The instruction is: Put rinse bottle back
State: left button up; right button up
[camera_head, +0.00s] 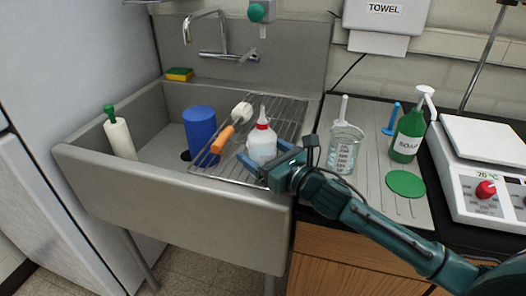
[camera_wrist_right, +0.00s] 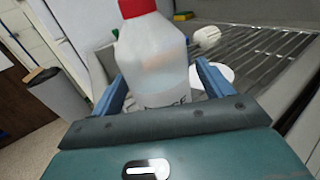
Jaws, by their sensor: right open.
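The rinse bottle (camera_head: 262,146) is white with a red collar and a pale nozzle. It stands upright on the wire rack (camera_head: 288,115) over the right part of the sink. My right gripper (camera_head: 257,169) is open, with a blue finger on either side of the bottle's lower body. The wrist view shows the bottle (camera_wrist_right: 157,60) between the open fingers (camera_wrist_right: 163,88), with part of its label visible. I cannot tell whether either finger touches it. The bottle's base is partly hidden by the gripper. My left gripper is not in view.
An orange-handled brush (camera_head: 223,138) lies on the rack beside the bottle. A blue cylinder (camera_head: 200,135) and a white bottle with a green top (camera_head: 119,136) are in the sink. A beaker (camera_head: 344,148), green soap bottle (camera_head: 408,136) and green disc (camera_head: 405,184) are on the right-hand drainboard.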

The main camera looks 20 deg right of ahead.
jog(key=shift+r, duration=0.2)
jog(key=shift+s+d+f, duration=0.15)
jog(key=shift+s, duration=0.2)
pick_arm(q)
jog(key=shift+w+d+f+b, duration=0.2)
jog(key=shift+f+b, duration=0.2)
jog(key=shift+b, duration=0.6)
pick_arm(e)
jog(key=shift+v, duration=5.65)
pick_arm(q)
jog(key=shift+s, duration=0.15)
